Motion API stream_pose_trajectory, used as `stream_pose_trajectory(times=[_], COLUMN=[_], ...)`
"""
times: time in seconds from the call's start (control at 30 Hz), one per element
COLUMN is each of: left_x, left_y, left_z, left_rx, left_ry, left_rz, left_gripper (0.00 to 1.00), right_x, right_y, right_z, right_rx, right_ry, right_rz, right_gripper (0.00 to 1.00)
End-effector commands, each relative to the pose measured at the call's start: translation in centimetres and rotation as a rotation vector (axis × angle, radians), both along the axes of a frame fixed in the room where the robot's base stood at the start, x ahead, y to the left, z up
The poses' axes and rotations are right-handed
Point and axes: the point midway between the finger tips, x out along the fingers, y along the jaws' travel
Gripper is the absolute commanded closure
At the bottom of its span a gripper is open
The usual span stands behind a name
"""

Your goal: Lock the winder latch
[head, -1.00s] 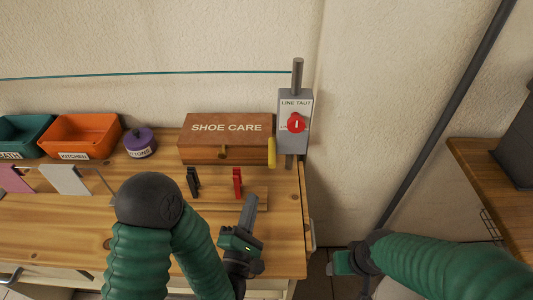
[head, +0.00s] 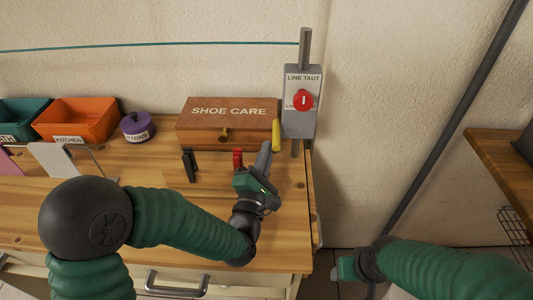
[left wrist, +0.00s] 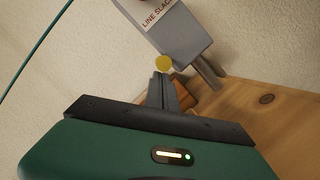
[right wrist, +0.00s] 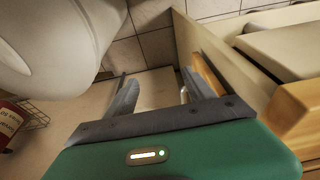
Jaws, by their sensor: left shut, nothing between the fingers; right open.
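The grey winder box (head: 301,112) is on the wall at the back right of the bench, labelled "LINE TAUT" on top. A red round knob (head: 303,100) with a white mark is on its front. A yellow handle (head: 276,135) sticks out at its lower left; its round end shows in the left wrist view (left wrist: 163,63). My left gripper (head: 266,147) is shut and empty, its tips just below and beside the yellow handle; I cannot tell if they touch. My right gripper (head: 343,266) is low at the right, open and empty in the right wrist view (right wrist: 160,95).
A wooden "SHOE CARE" box (head: 222,122) stands left of the winder. Black (head: 189,165) and red (head: 238,159) clips stand in front of it. A purple tin (head: 137,127) and orange bin (head: 78,121) are farther left. A teal line (head: 150,46) runs along the wall.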

Motion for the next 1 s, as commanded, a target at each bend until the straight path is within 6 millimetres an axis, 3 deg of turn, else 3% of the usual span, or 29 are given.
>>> stream_pose_trajectory(times=[0.37, 0.7, 0.83, 1.0], left_x=[0.2, 0.0, 0.0, 0.1], left_y=[0.0, 0.0, -0.1, -0.1], left_z=[0.2, 2.9, 3.2, 3.0], left_rx=[0.000, 0.000, 0.000, 0.001], left_ry=[0.005, 0.174, 0.211, 0.212], left_rz=[-0.001, 0.001, -0.001, -0.001], left_gripper=[1.00, 1.00, 1.00, 1.00], right_x=[0.0, 0.0, 0.0, 0.0], right_y=[0.0, 0.0, 0.0, 0.0], right_z=[0.3, 7.2, 8.1, 7.8], right_rx=[0.000, 0.000, 0.000, 0.000], right_ry=[0.001, 0.000, 0.000, 0.001], right_rz=[0.000, 0.000, 0.000, 0.000], right_gripper=[0.37, 0.37, 0.37, 0.37])
